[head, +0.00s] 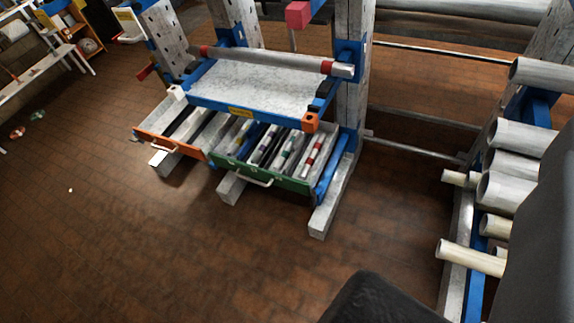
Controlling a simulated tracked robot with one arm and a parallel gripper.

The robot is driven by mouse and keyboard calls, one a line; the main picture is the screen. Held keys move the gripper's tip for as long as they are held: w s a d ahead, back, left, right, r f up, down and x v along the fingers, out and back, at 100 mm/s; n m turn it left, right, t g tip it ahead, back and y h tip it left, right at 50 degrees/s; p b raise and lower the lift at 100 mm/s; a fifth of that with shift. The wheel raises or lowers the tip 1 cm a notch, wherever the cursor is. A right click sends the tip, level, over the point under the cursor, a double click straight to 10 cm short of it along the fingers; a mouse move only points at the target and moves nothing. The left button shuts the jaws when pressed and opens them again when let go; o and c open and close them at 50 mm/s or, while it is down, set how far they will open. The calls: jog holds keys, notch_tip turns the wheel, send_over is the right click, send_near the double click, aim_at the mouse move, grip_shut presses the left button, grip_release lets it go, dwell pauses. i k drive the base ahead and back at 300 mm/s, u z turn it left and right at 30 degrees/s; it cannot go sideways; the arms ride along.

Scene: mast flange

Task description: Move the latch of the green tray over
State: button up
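The green tray (288,180) is a drawer low in a blue and grey rack, at the upper middle of the head view. It holds several pale tubes with coloured bands, and a pale bar handle (253,179) is on its front. I cannot make out its latch for certain at this distance. My gripper's fingers do not show. Dark parts that look like mine fill the bottom middle and right edge, far from the tray.
An orange-fronted tray (165,143) sits left of the green one. A blue-edged shelf (255,90) with a pipe (270,60) is above both. Rack feet (322,222) stick out forward. Pipes (470,257) jut out at right. The brown floor (130,245) in front is mostly clear.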

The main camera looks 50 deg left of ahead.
aim_at(313, 192)
jog(key=u, duration=0.4)
jog(key=i, duration=0.75)
jog(key=u, duration=0.55)
jog(key=k, duration=0.8)
jog(key=u, duration=0.2)
jog(key=i, duration=0.8)
jog(key=z, duration=0.1)
